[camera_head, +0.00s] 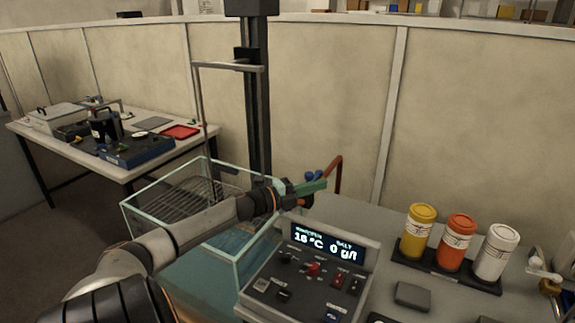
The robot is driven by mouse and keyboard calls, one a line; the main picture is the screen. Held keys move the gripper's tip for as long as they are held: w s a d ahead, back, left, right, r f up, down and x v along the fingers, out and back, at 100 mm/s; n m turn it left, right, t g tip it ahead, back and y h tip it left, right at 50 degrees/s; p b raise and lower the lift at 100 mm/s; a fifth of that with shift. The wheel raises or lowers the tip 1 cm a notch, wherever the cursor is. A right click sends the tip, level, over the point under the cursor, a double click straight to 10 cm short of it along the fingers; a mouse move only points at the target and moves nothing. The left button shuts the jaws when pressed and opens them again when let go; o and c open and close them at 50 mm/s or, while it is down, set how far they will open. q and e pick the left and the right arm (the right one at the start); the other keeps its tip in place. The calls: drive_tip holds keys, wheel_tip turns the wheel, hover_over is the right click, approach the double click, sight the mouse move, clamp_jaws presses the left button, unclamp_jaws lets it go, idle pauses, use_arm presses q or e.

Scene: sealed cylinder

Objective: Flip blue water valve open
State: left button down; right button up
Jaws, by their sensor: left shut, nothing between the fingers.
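The blue valve handle (314,175) is small and sits behind the glass tank, beside a bent red-brown pipe (336,172). My left arm reaches in from the lower left across the tank. My left gripper (304,190) is at the near side of the blue handle, just below it in the picture. Its fingers are shut with nothing between them. I cannot tell whether it touches the handle, and the lower part of the valve is hidden behind the gripper. My right gripper is not in view.
A glass tank (150,208) with a wire rack stands under my left arm. A control box (335,283) with a lit display is in front. Yellow (418,230), orange (456,240) and white (494,252) jars stand at right. A side table (60,148) is at left.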

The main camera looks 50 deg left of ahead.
use_arm(q)
drive_tip(key=s+a, duration=0.5)
drive_tip(key=s, duration=0.3)
drive_tip(key=shift+f, duration=0.15)
idle(0.5)
